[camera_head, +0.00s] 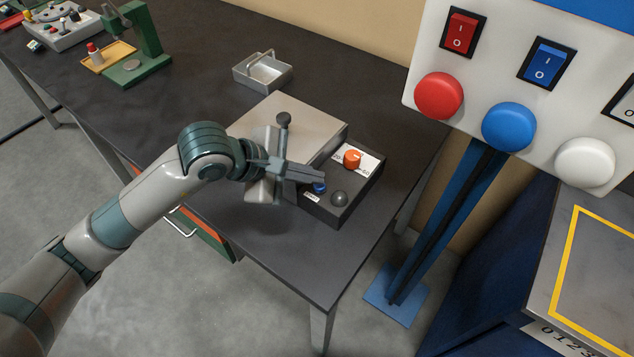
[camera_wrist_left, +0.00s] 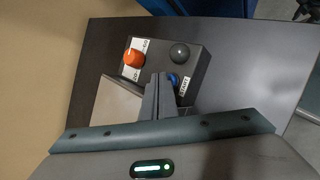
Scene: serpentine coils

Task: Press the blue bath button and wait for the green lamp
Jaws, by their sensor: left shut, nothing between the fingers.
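The dark control box (camera_head: 361,182) stands near the table's right edge. Its blue button (camera_head: 319,188) is at the box's near left, beside a small white label. The round lamp (camera_head: 339,198) is dark grey and unlit; it shows unlit in the left wrist view too (camera_wrist_left: 179,53). My left gripper (camera_head: 321,179) is shut and empty, with its fingertips right at the blue button. In the left wrist view, the fingers partly cover the blue button (camera_wrist_left: 173,79). I cannot tell whether they touch it. My right gripper is not in view.
An orange knob (camera_head: 352,158) sits on the box. A grey metal bath unit (camera_head: 293,123) with a dark ball-topped handle adjoins it. A metal tray (camera_head: 262,72) and a green press (camera_head: 148,45) stand farther back. A panel with large buttons (camera_head: 509,127) rises at right.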

